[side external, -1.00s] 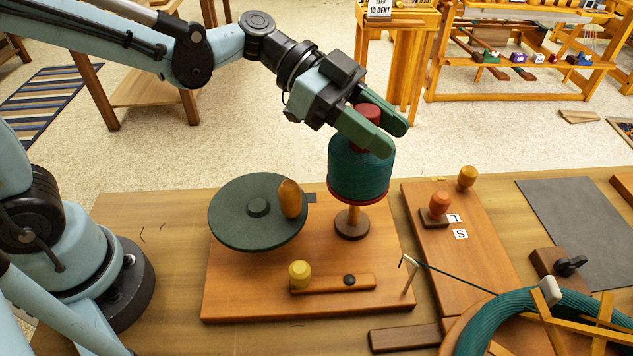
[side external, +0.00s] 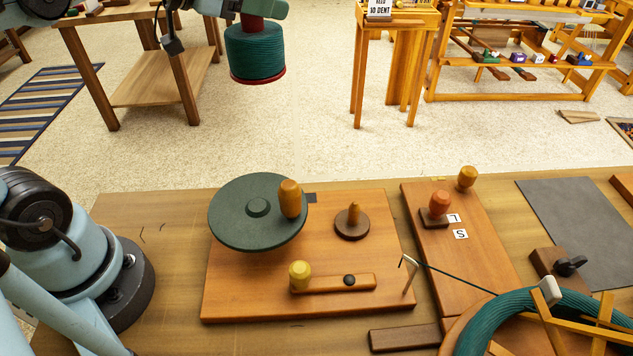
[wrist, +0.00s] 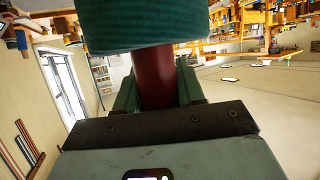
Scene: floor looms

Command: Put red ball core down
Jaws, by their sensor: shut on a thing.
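The red ball core (wrist: 154,82) is wound with teal yarn (side external: 255,52), and its red lower rim shows under the yarn in the side view. My gripper (wrist: 157,88) is shut on the bare red end of the core, with a green finger on each side. In the side view the core hangs upright in the air at the top, beyond the bench's far edge. Most of my gripper is cut off by the top of that view. The wooden peg on its round dark base (side external: 352,224) stands bare on the winder board (side external: 240,295).
A green disc (side external: 235,230) with a wooden knob sits on the winder board. Right of it are a hooked wire guide (side external: 408,272), a teal skein (side external: 490,325) and a grey mat (side external: 580,225). A low wooden table (side external: 160,85) stands on the floor behind.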

